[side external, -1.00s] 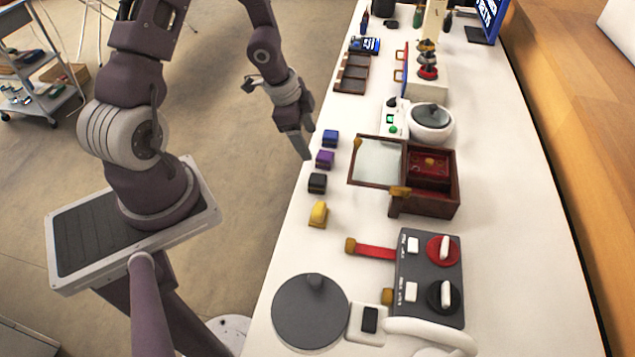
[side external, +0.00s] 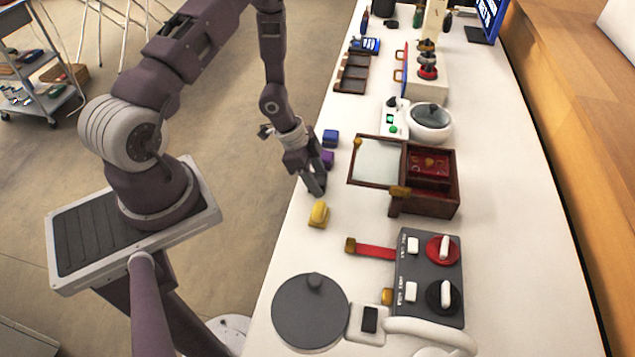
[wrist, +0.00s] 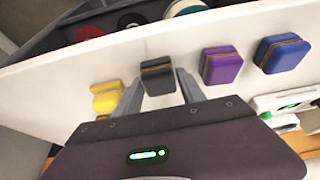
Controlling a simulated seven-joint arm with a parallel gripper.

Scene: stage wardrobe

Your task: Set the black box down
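The black box (wrist: 158,78) is a small dark block with a thin tan line around it, standing on the white table. In the wrist view it lies between the two fingertips of my gripper (wrist: 159,84), with narrow gaps showing on both sides. My gripper is open around it. In the side external view my gripper (side external: 314,186) points down at the table's left edge and hides the black box.
A purple box (side external: 327,160) and a blue box (side external: 330,138) stand in a row beyond my gripper. A yellow block (side external: 318,215) stands on the near side. A brown wooden case (side external: 450,195) with an open lid is to the right.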

